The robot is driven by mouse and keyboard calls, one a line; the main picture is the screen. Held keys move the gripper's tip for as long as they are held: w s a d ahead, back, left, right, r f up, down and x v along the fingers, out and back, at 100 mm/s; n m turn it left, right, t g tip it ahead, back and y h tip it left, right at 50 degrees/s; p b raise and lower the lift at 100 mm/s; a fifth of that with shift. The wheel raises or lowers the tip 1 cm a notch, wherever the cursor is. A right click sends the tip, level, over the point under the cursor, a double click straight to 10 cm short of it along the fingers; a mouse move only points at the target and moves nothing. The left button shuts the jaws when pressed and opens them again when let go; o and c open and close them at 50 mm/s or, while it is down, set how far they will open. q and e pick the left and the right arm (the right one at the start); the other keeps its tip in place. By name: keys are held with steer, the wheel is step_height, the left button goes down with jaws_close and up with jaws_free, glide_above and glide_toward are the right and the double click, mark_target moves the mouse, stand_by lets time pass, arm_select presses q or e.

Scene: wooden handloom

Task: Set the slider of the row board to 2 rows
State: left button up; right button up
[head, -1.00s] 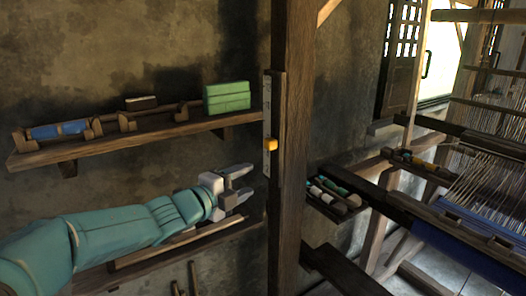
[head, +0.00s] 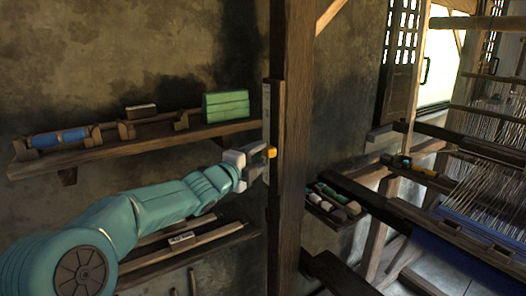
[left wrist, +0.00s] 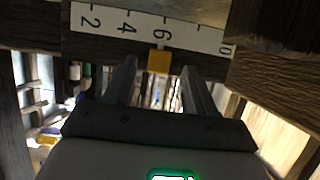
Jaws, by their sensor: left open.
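The row board (head: 266,105) is a narrow pale strip on the side of the wooden post. Its orange-yellow slider (head: 271,152) sticks out low on it. In the left wrist view the board (left wrist: 205,38) shows a white scale with 2, 4, 6 and a partly hidden 10, and the slider (left wrist: 159,61) stands at the 6. My left gripper (head: 256,168) is open and empty, close to the slider. In the wrist view its two fingers (left wrist: 158,82) lie to either side of the slider, with gaps. I cannot tell whether the tips reach past it.
A wooden shelf (head: 150,139) on the wall holds blue rolls and a green box (head: 226,105). A lower shelf (head: 190,248) is below my arm. The thick post (head: 292,200) stands just right of the board. The loom (head: 480,215) and a tray of spools (head: 333,204) are farther right.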

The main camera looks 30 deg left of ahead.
arm_select(q)
steer(key=shift+w, duration=1.35)
jaws_close()
step_height(320, 180, down, 10)
steer(key=b, duration=0.9)
steer(key=shift+f, duration=0.1)
jaws_free()
steer(key=shift+r, duration=0.25)
